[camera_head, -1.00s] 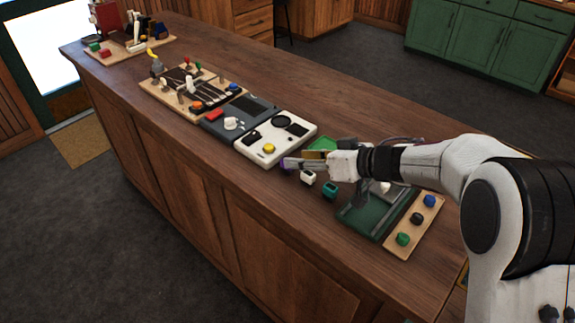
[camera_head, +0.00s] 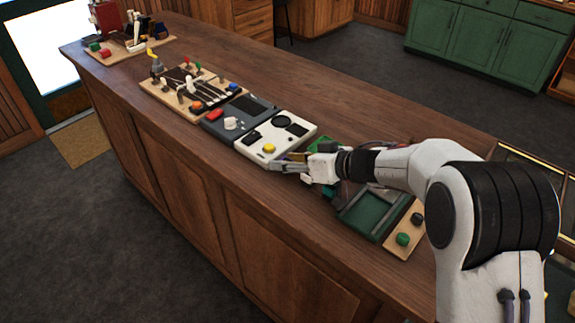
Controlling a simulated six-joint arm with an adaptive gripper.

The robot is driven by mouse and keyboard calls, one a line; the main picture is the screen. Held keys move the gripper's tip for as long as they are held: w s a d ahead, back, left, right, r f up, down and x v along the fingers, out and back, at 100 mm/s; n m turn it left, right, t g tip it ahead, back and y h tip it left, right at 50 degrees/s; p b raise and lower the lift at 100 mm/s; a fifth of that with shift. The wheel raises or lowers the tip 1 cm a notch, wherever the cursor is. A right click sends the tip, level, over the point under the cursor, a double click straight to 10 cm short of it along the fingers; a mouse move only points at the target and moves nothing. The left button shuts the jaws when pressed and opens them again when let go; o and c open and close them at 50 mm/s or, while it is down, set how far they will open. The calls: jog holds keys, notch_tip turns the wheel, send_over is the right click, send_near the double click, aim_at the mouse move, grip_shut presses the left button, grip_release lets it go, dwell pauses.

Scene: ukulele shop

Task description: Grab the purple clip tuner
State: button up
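My gripper (camera_head: 281,164) is low over the counter, reaching left, with its fingertips by the near right corner of the white device with the yellow knob. A small purple patch (camera_head: 297,156), which looks like the purple clip tuner, shows at the fingers. Most of it is hidden by the gripper. I cannot tell whether the fingers are around it or only beside it, or how far apart they are. A white clip tuner (camera_head: 306,180) is partly hidden just below the gripper, and a teal one (camera_head: 328,191) is to its right.
The white device (camera_head: 262,160) lies just left of the gripper, with a dark device (camera_head: 222,127) beyond. A green tray (camera_head: 372,214) and a wooden board (camera_head: 393,251) with green and black pieces lie under my arm. The wooden counter (camera_head: 330,109) is clear behind.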

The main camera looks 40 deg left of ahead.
aim_at(288, 160)
grip_shut()
jog(key=shift+r, duration=0.15)
jog(key=shift+r, duration=4.9)
